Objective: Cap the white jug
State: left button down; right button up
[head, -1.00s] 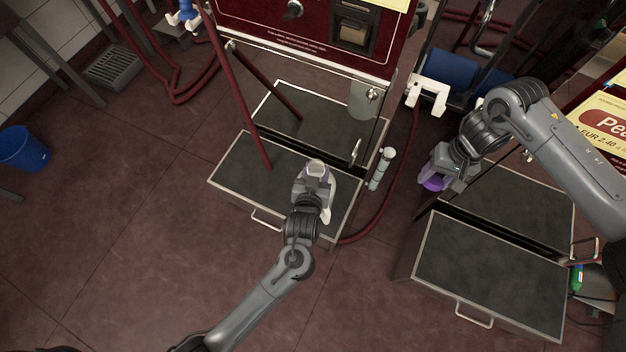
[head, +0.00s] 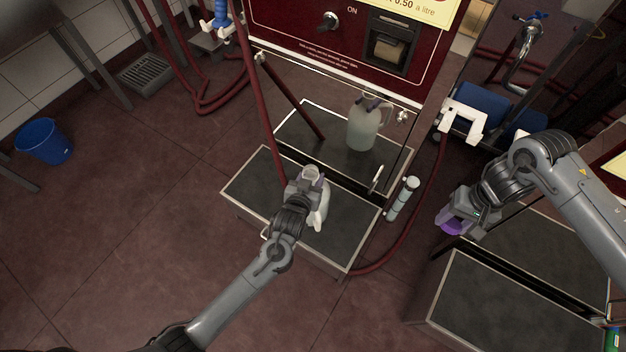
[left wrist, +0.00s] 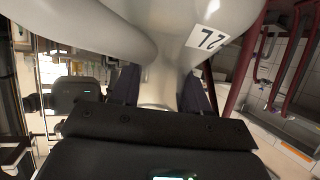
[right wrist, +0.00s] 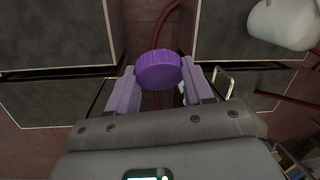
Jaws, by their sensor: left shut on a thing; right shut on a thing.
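The white jug (head: 320,205) is at the front platform of the left dispenser, mostly covered by my left gripper (head: 306,188) and wrist. Its pale open neck (head: 312,173) shows with no cap on it. In the left wrist view the jug (left wrist: 200,25), marked "2L", fills the top, with my fingers shut on its narrow part. I cannot tell if its base touches the platform. My right gripper (head: 459,214) is shut on a purple ribbed cap (right wrist: 158,70), held in the air well to the right of the jug. The cap also shows in the head view (head: 451,227).
A translucent jug (head: 362,130) stands on the rear platform. A clear tube (head: 402,198) and a red hose (head: 425,205) lie between the grippers. A whitish container (right wrist: 283,22) shows in the right wrist view. The right front platform (head: 500,305) is bare.

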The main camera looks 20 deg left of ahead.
pick_arm(q)
jog(key=shift+w+r, duration=0.1)
jog(key=shift+r, duration=0.1)
